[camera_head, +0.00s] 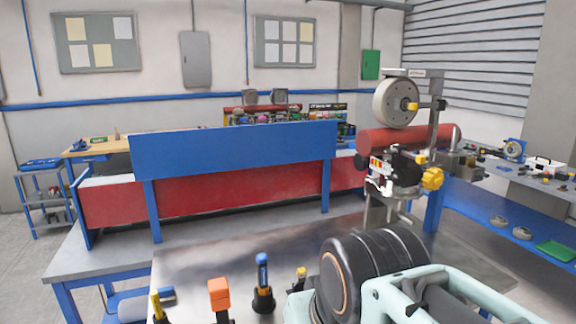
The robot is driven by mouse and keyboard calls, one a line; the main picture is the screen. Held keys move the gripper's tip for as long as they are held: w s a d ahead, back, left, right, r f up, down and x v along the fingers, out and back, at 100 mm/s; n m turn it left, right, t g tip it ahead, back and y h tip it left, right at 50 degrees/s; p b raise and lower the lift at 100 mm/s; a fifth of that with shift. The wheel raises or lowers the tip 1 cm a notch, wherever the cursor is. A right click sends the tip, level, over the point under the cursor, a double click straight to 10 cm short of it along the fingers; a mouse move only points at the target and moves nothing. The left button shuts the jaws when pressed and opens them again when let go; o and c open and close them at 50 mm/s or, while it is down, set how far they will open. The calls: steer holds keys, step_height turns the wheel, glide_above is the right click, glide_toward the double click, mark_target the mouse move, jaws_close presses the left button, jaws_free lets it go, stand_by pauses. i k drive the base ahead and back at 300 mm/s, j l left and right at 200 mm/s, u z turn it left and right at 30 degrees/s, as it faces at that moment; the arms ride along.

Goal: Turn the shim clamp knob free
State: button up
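A lobed yellow knob (432,178) sits on the right side of a wheel assembly on a metal stand, and looks like the shim clamp knob. Black and silver clamp parts (402,168) with a striped label lie to its left, below a red tube (408,139). A large grey wheel (396,103) stands above, with a smaller yellow-ended handle beside it. I cannot tell from here how tight the knob is. I cannot make out my gripper's fingers in this view.
A dark cylinder and pale green frame fill the lower right foreground. A blue-handled tool (262,284), an orange-topped tool (219,298) and yellow-topped pieces stand on the metal bench (200,265). A blue panel (235,150) rises behind. A side bench (520,180) is at right.

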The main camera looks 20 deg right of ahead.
mark_target(480, 175)
steer(key=z, duration=1.65)
